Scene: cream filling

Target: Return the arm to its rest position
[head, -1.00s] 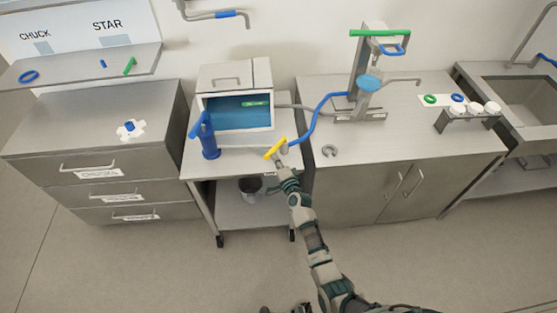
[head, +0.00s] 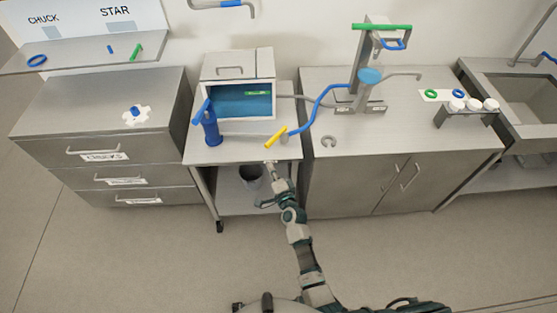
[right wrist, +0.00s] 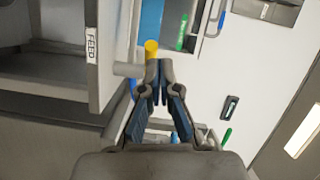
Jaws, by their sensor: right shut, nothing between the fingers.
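My right gripper (head: 271,172) is shut and empty in the head view, just in front of the cart's front edge and below the yellow handle (head: 275,137). It is apart from the handle there. In the right wrist view, the right gripper's fingertips (right wrist: 160,95) are together with nothing between them. The yellow handle's end (right wrist: 151,47) shows just beyond them. My right arm reaches up from the bottom of the head view. My left gripper is not in view.
The cart (head: 206,154) carries an open-fronted box (head: 237,66) and a blue cylinder (head: 211,130). A bin (head: 250,175) sits on its lower shelf. Drawers (head: 100,152) stand left, a cabinet (head: 340,185) right. The floor (head: 120,260) in front is clear.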

